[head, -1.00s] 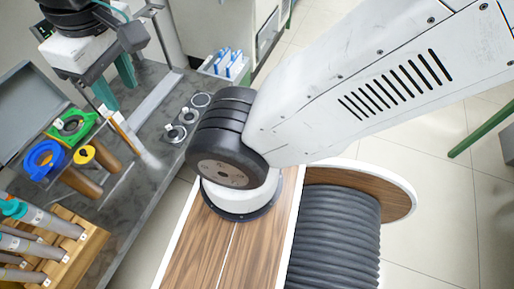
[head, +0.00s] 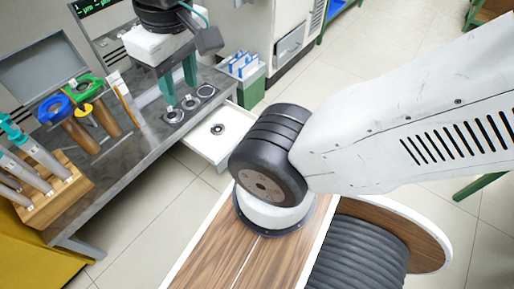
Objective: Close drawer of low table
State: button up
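The low table (head: 150,137) has a dark grey, stone-like top and runs along the left side of the head view. Its white drawer (head: 200,140) is pulled out from the table's front side, with a small round dark-centred piece (head: 217,128) in it. My arm's shoulder hides the drawer's right part. My gripper (head: 181,92) hangs from a white and black wrist at the top, with two teal fingers pointing down. The fingers are spread apart with nothing seen between them. In the picture they are up and left of the drawer; whether they touch anything cannot be told.
Ringed discs (head: 190,103) lie on the table top near the gripper. A wooden rack (head: 55,185) with grey rods and several brown cylinders (head: 80,135) with coloured rings stand left. A green bin (head: 245,85) stands behind the drawer. Tiled floor (head: 190,190) is clear in front.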

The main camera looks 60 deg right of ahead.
aim_at(237, 121)
jog(key=z, duration=1.4)
jog(key=i, duration=0.45)
jog(key=u, duration=0.95)
jog(key=k, duration=0.7)
jog(key=z, duration=0.95)
jog(key=i, duration=0.45)
